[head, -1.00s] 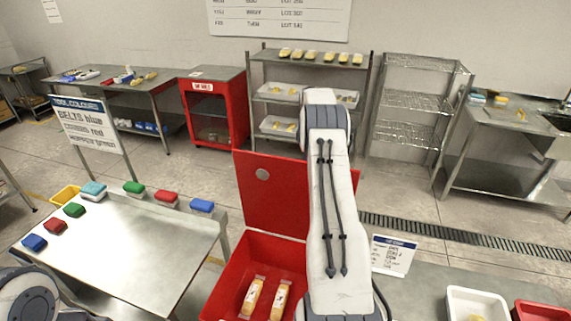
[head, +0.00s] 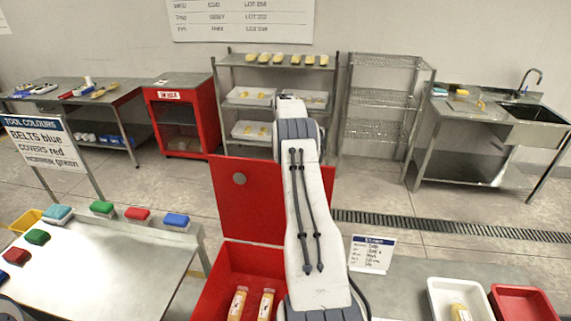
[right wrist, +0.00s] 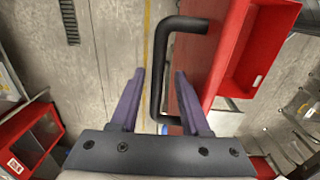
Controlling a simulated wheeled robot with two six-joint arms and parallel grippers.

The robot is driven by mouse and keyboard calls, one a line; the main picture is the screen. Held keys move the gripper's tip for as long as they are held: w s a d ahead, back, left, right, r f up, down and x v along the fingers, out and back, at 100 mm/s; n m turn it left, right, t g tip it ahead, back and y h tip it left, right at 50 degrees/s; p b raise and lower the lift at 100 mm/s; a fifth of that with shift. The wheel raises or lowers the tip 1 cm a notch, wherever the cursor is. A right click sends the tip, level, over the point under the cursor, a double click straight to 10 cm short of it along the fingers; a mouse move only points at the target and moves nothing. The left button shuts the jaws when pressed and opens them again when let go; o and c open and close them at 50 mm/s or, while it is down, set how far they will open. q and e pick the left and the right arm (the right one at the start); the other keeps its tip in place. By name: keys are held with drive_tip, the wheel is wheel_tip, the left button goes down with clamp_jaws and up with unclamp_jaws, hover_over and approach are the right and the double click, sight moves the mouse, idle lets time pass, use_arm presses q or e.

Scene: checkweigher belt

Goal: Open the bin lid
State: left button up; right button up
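The red bin (head: 214,296) stands in front of me, with two yellow packs (head: 238,303) inside. Its red lid (head: 230,205) stands raised at the back, with a round grey spot on its face. My right arm covers the right part of the lid and bin. In the right wrist view, the black bar handle (right wrist: 157,75) runs beside the red panel (right wrist: 199,60). My right gripper (right wrist: 159,73) is open, with a purple finger on each side of the handle and visible gaps. My left gripper is outside these views.
A steel table (head: 105,270) with several coloured blocks is at left. At right, a counter carries a small sign (head: 371,254), a white tray (head: 434,300) and a red tray (head: 528,298). Open floor and a drain grate (head: 440,222) lie behind.

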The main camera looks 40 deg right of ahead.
drive_tip(key=shift+w+r, duration=0.1)
drive_tip(key=shift+r, duration=0.05)
drive_tip(key=shift+r+b, duration=0.3)
wheel_tip(320, 180, up, 4)
drive_tip(key=shift+a+r+b, duration=0.15)
drive_tip(key=shift+r+b, duration=0.1)
drive_tip(key=shift+b, duration=0.65)
wheel_tip(320, 180, up, 5)
drive_tip(key=shift+a+r+p, duration=0.15)
drive_tip(key=shift+p, duration=0.55)
